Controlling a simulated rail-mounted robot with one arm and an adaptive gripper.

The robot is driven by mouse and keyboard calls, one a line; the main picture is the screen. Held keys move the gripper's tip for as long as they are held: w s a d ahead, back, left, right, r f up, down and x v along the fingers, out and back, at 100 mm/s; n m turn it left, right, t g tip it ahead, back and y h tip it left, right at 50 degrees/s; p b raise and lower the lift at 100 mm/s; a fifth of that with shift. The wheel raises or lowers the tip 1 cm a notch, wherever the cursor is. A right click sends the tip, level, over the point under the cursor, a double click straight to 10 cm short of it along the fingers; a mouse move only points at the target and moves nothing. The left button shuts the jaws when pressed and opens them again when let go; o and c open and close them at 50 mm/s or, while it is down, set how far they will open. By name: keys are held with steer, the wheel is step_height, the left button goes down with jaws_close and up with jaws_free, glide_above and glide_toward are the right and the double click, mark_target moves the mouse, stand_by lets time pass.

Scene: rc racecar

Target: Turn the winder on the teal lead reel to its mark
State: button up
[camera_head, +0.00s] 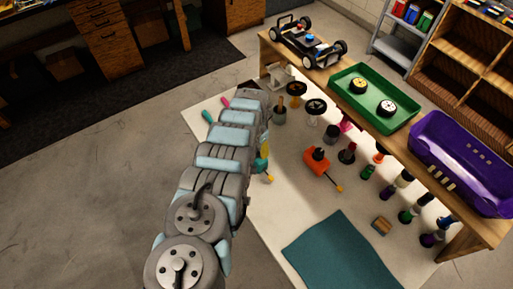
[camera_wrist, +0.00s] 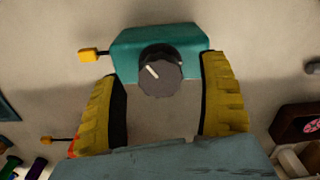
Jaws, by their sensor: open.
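The teal lead reel (camera_wrist: 126,50) lies ahead of my gripper in the wrist view, a teal block with a yellow-tipped lead on its left. Its dark round winder (camera_wrist: 160,78) carries a white line on the left of its face, slanting to the upper left. I cannot make out a separate mark on the reel. My gripper (camera_wrist: 163,85) is open, with one yellow finger on each side of the winder and a visible gap to it on both sides. In the head view the teal reel (camera_head: 259,166) is mostly hidden behind my arm.
An orange reel (camera_head: 316,163) with a black knob sits to the right on the pale mat (camera_head: 280,215). Several small bottles stand beyond it. A bench along the back right holds a car (camera_head: 309,43), a green tray (camera_head: 351,84) and a purple car body (camera_head: 455,165).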

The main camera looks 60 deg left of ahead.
steer(key=m, duration=0.5)
steer(key=shift+m+b, duration=0.8)
steer(key=shift+m, duration=2.5)
steer(key=c, duration=1.3)
steer(key=shift+n+p, duration=0.3)
steer(key=shift+n, duration=1.5)
